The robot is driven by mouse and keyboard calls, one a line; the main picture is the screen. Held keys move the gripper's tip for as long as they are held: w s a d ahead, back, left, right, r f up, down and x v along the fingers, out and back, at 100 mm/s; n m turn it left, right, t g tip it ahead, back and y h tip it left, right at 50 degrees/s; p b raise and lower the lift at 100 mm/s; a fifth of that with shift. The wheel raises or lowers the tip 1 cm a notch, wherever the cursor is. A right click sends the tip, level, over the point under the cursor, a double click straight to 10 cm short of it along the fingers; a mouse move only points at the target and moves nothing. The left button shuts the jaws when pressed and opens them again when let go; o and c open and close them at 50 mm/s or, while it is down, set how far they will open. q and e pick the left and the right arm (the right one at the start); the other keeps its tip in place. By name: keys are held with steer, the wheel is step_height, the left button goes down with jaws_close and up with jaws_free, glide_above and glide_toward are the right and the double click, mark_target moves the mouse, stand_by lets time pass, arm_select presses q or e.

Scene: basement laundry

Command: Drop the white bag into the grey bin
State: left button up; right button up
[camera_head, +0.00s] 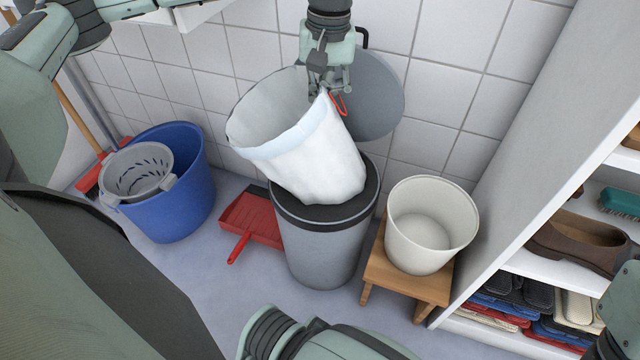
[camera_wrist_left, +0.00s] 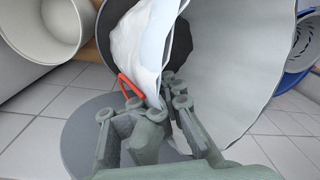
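The white bag (camera_head: 315,160) hangs tilted over the grey bin (camera_head: 325,250), its wide mouth facing up and left. Its lower end overlaps the bin's opening; I cannot tell how far inside it is. My left gripper (camera_head: 328,88) is shut on the bag's rim beside a red tie (camera_head: 341,104). The left wrist view shows the bag (camera_wrist_left: 135,40) at the fingers (camera_wrist_left: 150,108) and the red tie (camera_wrist_left: 128,85). The bin's round lid (camera_head: 378,95) stands open against the wall behind. My right gripper is out of view.
A cream bucket (camera_head: 432,235) stands on a wooden stool (camera_head: 408,283) right of the bin. A blue bucket (camera_head: 185,205) with a grey wringer (camera_head: 135,172) and a red dustpan (camera_head: 252,217) are at left. A white shoe shelf (camera_head: 545,265) closes off the right.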

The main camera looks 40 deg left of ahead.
arm_select(q)
steer(key=o, duration=0.7)
steer(key=r, duration=1.2)
steer(key=shift+w+d, duration=0.2)
steer(key=shift+d, duration=0.1)
